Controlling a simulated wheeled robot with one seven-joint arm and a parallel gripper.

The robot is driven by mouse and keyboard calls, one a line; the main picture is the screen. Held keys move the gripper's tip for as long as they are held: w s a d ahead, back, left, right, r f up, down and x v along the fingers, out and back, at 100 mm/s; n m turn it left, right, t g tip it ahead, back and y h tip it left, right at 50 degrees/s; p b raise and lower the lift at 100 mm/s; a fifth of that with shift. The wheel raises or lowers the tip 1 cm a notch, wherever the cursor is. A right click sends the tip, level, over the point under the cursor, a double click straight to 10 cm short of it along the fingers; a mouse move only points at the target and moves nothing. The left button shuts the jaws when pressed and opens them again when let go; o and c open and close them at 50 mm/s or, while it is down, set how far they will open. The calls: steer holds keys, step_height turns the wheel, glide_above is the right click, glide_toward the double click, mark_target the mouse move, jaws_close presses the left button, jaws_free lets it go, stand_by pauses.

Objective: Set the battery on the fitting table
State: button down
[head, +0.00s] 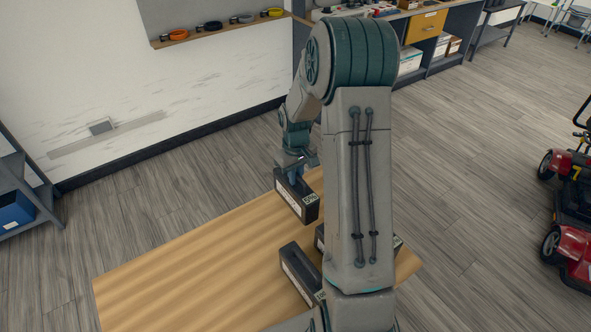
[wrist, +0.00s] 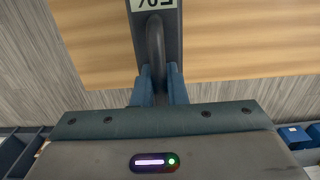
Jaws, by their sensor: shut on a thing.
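My gripper (head: 295,173) is shut on the handle of a dark battery (head: 296,199) with a pale side label and a small charge label on its end. The battery hangs upright below the fingers, over the far edge part of the wooden fitting table (head: 180,275). I cannot tell whether its underside touches the top. In the wrist view, the two blue fingers (wrist: 159,88) close on the handle of the battery (wrist: 175,38). Its charge label shows upside down at the top edge.
Another battery (head: 298,268) stands on the table nearer to me. A further dark battery (head: 320,238) is partly hidden behind my arm. The table's left part is clear. A wall shelf (head: 215,33) is at the back, a blue-bin rack (head: 15,190) at left, a red scooter (head: 575,200) at right.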

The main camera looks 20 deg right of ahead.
mark_target(296, 186)
steer(key=shift+f, duration=2.15)
steer(key=shift+f, duration=0.15)
steer(key=c, duration=1.5)
jaws_free()
steer(key=shift+o, duration=0.2)
